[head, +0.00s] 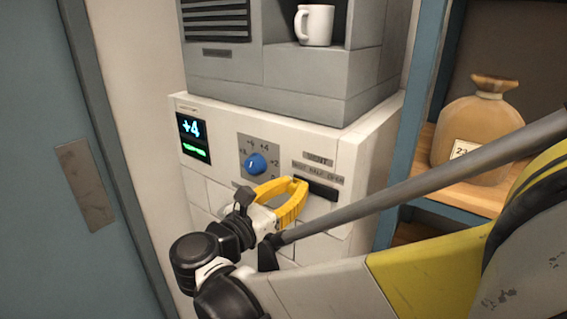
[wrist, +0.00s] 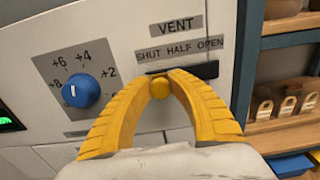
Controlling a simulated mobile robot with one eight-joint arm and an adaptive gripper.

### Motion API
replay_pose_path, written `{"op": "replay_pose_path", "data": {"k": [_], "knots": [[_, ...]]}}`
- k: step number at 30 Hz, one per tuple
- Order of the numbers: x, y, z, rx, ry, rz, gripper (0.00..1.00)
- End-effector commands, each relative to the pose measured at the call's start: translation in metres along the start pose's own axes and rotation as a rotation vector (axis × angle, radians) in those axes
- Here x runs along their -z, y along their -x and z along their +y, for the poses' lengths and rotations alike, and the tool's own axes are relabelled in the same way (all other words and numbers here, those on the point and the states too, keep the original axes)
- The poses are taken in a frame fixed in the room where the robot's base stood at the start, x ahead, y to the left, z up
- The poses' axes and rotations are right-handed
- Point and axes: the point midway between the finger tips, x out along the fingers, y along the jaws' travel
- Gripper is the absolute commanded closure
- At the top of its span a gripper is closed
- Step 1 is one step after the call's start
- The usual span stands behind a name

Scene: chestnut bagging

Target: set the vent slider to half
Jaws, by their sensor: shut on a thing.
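The vent slider's round yellow knob (wrist: 160,88) shows in the wrist view at the left end of a dark slot (wrist: 198,71). It sits below the SHUT end of the SHUT HALF OPEN label (wrist: 180,50). My gripper (wrist: 160,80) has yellow fingers that meet around the knob, shut on it. In the head view my gripper (head: 298,182) reaches the left end of the slot (head: 322,191); the knob is not clear there, hidden by the fingers.
A blue dial (head: 255,163) with numbers is left of the slot, close to my fingers. A display (head: 192,138) reading +4 is further left. A grey unit with a white mug (head: 314,25) stands above. Shelves with a tan sack (head: 476,130) are at right.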

Motion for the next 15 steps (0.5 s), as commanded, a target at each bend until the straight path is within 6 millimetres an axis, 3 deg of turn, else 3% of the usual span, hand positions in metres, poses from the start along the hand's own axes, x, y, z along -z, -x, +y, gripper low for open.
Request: {"op": "replay_pose_path", "data": {"k": [9,15], "knots": [[0.0,0.0,-0.029,0.001,0.0,0.001,1.0],[0.0,0.0,-0.03,0.0,0.0,0.001,1.0]]}}
